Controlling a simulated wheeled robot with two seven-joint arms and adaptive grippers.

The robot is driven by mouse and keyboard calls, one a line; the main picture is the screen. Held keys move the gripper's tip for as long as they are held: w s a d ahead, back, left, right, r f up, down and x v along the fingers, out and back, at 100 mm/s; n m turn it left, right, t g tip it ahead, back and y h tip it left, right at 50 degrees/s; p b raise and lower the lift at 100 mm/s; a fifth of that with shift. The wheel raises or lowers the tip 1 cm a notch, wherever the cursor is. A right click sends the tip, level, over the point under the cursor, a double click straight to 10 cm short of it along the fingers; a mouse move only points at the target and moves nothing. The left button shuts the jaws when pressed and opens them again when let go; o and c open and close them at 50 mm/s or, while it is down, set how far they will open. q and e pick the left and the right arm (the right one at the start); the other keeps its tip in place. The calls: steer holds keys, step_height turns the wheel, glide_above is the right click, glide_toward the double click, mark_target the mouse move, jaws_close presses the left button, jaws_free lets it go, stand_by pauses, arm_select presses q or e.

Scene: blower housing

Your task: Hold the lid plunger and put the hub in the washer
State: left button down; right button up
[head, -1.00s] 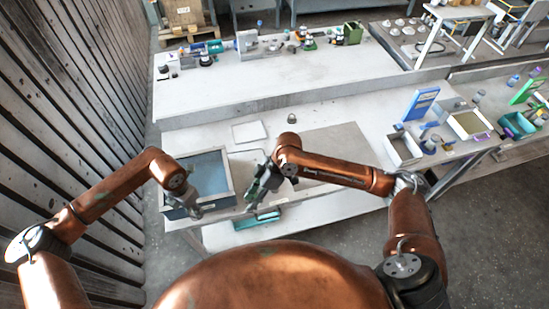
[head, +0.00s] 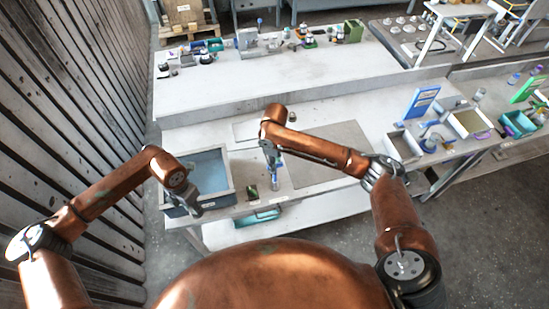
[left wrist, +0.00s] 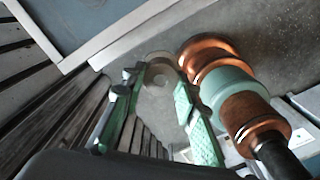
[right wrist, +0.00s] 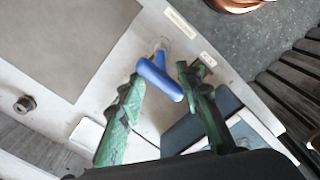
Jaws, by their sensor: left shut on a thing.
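The washer appears to be the grey-rimmed tub with a blue inside (head: 229,168) at the left of the near table. In the left wrist view, the green fingers (left wrist: 163,75) are closed about a small pale round piece (left wrist: 160,58), possibly the lid plunger. My right gripper (right wrist: 158,85) is open, pointing down near the table's front edge. A blue-topped thing (right wrist: 160,80) lies between its fingertips; I cannot tell if they touch it. A small dark nut-like part (right wrist: 25,103), possibly the hub, stands on the table.
A flat grey mat (head: 335,155) covers the middle of the near table. Bins (head: 403,146) and a blue stand (head: 421,101) are at its right. The back bench (head: 240,85) carries several small items. A slatted wall (head: 85,110) is close on the left.

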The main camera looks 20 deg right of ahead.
step_height(320, 180, down, 7)
steer(key=shift+f, duration=0.1)
stand_by(0.4)
jaws_close()
